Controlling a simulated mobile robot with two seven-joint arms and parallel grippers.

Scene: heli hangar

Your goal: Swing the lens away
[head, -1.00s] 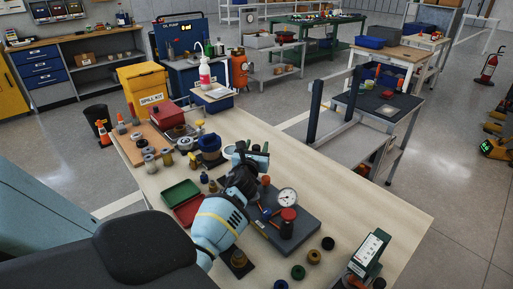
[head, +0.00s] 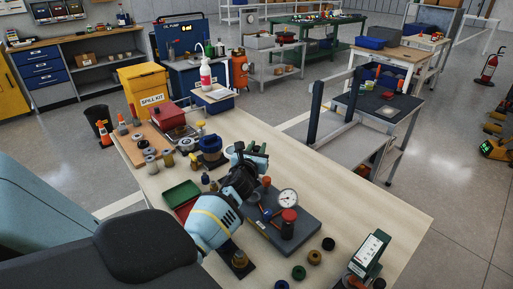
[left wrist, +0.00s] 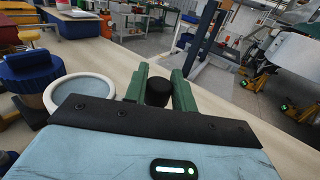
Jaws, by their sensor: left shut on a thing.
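My left gripper (head: 254,153) reaches over the pale workbench in the head view. In the left wrist view its two green fingers (left wrist: 158,88) are shut on a black round knob (left wrist: 157,92). A pale disc with a white rim (left wrist: 80,96), which looks like the lens, lies just left of the fingers in that view. The disc stands beside a blue-capped container (left wrist: 32,78), also seen in the head view (head: 210,146) left of the gripper. I cannot tell how knob and disc are joined. My right gripper is not in view.
On the workbench (head: 375,200), a grey plate (head: 298,238) with a dial gauge (head: 288,198) and red-topped part (head: 289,216) sits right of my arm. Green (head: 181,193) and red trays lie left. A grey cart (head: 345,150) stands beyond.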

